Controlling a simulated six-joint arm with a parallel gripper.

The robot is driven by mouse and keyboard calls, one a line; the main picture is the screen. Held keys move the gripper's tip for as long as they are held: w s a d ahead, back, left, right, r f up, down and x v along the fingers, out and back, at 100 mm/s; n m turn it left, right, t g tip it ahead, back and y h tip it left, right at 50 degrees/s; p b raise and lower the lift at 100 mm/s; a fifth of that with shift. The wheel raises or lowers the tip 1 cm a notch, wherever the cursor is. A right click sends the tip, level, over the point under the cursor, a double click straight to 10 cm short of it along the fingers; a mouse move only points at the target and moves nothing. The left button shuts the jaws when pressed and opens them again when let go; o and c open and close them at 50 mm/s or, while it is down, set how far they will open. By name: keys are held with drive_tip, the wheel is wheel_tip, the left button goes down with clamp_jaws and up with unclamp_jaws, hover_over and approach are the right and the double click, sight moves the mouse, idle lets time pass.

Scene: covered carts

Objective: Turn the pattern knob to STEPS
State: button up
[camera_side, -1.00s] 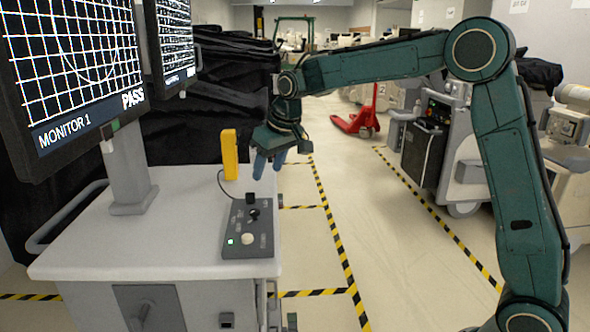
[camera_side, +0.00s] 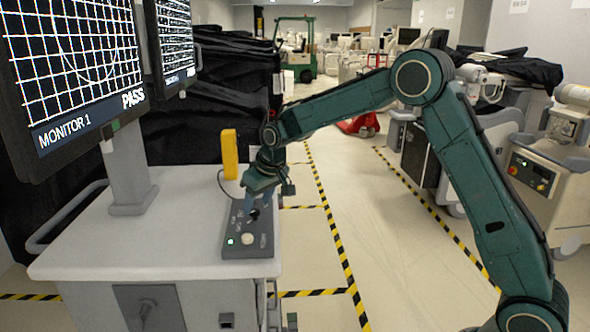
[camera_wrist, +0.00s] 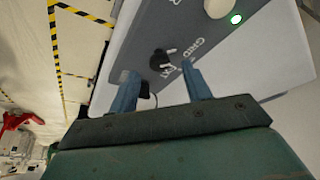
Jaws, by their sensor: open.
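The dark grey control box (camera_side: 262,246) stands on the cart top in the side view. It also shows in the wrist view (camera_wrist: 185,20). A small black knob (camera_wrist: 158,60) with white marks beside it sits on its face; GRID is legible nearby. I cannot read STEPS or make out the knob's setting for certain. My gripper (camera_wrist: 158,68) is open, its two blue fingers on either side of the knob in the wrist view, with gaps between. In the side view my gripper (camera_side: 251,214) is low over the box and partly hides the knob. Contact cannot be told.
The box also carries a pale round button (camera_side: 247,239) and a lit green lamp (camera_side: 230,241). A yellow upright block (camera_side: 229,155) stands behind the box. Monitor 1 (camera_side: 70,75) rises at the left. The cart top (camera_side: 160,235) left of the box is clear.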

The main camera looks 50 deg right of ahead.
sight(255, 215)
drive_tip(key=shift+x, duration=1.15)
drive_tip(key=c, duration=1)
drive_tip(key=shift+a+m, duration=0.1)
drive_tip(key=shift+m, duration=0.4)
drive_tip(key=m+h, duration=0.1)
drive_tip(key=m, duration=0.2)
drive_tip(key=shift+a+m+h, duration=0.15)
drive_tip(key=shift+m+h, duration=0.15)
drive_tip(key=shift+h, duration=0.1)
drive_tip(key=shift+w+a+m+g+h, duration=0.1)
drive_tip(key=shift+m+g+h, duration=0.25)
drive_tip(key=shift+m, duration=0.7)
drive_tip(key=shift+m+g+h, duration=0.25)
drive_tip(key=shift+m+h, duration=0.1)
drive_tip(key=shift+m, duration=0.7)
